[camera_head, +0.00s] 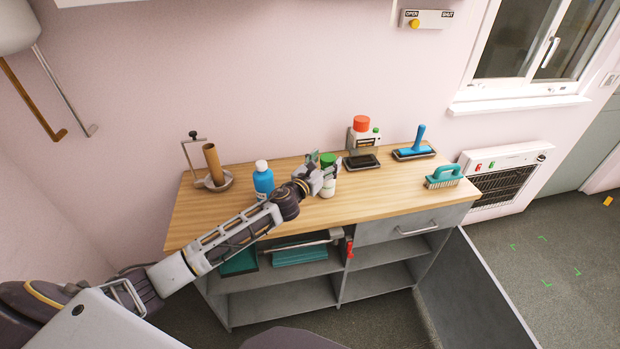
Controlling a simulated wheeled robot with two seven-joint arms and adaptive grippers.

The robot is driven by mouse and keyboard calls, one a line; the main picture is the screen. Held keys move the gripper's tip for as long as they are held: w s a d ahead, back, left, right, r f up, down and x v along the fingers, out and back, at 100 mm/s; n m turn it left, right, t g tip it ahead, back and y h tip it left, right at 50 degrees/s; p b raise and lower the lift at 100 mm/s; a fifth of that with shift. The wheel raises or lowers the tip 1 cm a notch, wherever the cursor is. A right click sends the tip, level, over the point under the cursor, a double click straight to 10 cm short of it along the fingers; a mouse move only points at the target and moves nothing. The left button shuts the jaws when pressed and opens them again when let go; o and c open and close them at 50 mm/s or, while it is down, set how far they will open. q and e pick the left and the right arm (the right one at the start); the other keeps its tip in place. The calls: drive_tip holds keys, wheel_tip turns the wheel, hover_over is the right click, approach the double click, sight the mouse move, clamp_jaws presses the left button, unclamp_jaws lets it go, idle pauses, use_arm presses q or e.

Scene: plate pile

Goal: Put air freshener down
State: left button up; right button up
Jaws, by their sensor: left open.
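A small white bottle with a green cap (328,160), which looks like the air freshener, stands upright on the wooden top of the grey cabinet (400,203). My left gripper (325,168) reaches in from the left and is open, with its fingers at the bottle's upper part. The gripper partly hides the bottle, and I cannot tell whether a finger touches it. My right gripper is not in view.
A blue bottle with a white cap (263,180) stands close to my left wrist. A brown tube in a dish (214,168) is at the left. Behind and right are a red-topped container (361,130), a blue-handled tool (417,143) and a teal brush (443,176). The front right top is clear.

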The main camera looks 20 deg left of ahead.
use_arm(q)
drive_tip(key=s+a+b, duration=0.1)
drive_tip(key=s+a, duration=0.1)
drive_tip(key=s, duration=0.8)
idle(0.4)
idle(0.8)
